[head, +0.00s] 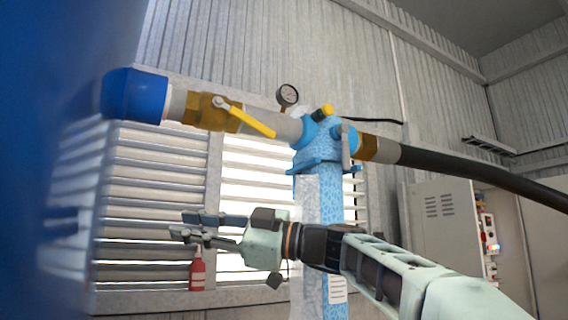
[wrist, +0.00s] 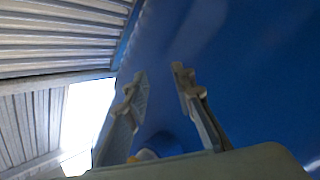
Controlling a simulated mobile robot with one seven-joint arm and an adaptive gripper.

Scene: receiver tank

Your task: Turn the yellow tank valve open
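The yellow tank valve handle (head: 250,120) is a long lever on a brass valve body (head: 203,110). It slants down to the right from its pivot, roughly along the grey pipe. My gripper (head: 179,225) is below the valve in the head view, pointing left, with nothing between its fingers. The wrist view shows its two fingers (wrist: 159,76) apart, in front of the blue tank. A small yellow patch (wrist: 146,154) shows low in the wrist view beside a blue round part; my gripper's body partly hides it, and I cannot tell if it is the handle.
The blue tank (head: 55,130) fills the left side, with a blue outlet (head: 135,95) leading into the pipe. A pressure gauge (head: 288,95) and a blue filter column (head: 325,190) stand right of the valve. A black hose (head: 480,175) runs right.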

